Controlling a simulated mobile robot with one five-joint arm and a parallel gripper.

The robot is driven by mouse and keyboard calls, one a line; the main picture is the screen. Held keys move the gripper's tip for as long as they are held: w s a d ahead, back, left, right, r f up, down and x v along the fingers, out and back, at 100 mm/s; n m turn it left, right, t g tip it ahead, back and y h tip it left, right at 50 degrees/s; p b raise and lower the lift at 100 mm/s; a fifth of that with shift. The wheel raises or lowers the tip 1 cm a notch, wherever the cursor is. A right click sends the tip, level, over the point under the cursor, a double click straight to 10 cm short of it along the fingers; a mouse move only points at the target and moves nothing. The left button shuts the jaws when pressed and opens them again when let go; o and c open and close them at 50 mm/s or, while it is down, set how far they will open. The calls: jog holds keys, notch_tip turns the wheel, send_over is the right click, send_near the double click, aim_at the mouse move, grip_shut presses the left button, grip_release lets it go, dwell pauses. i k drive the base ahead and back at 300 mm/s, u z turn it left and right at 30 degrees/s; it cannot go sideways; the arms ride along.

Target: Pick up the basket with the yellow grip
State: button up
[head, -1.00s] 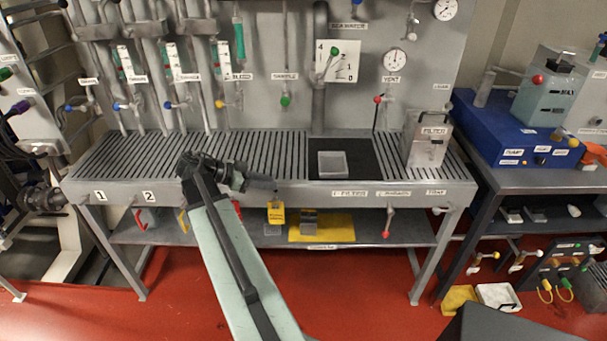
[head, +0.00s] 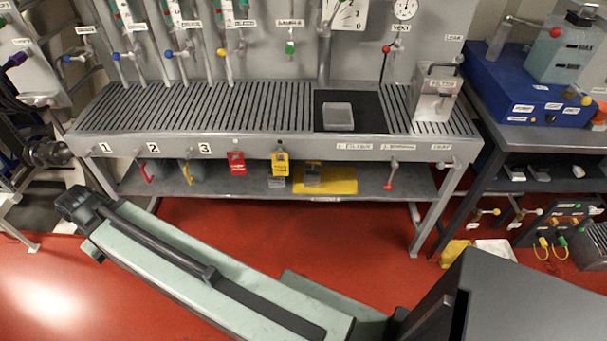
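On the lower shelf (head: 370,182) under the slatted bench, towards its left end, stands a small grey-blue container with a yellow grip (head: 187,174), which looks like the basket. Its grip faces left, and its body is partly shaded under the bench edge. A similar container with a red grip (head: 146,173) is just left of it. My arm crosses the lower left of the head view, with a dark joint at its far end below and left of these containers. My gripper does not show.
A red tag (head: 236,160) and a yellow tag (head: 281,166) hang at the bench front. A yellow mat (head: 338,180) with a grey block lies on the lower shelf. Red floor is open before the bench.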

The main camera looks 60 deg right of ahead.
aim_at(312, 173)
jog(key=z, duration=3.1)
jog(key=k, duration=1.45)
jog(key=u, duration=0.7)
jog(key=i, duration=1)
jog(key=z, duration=0.05)
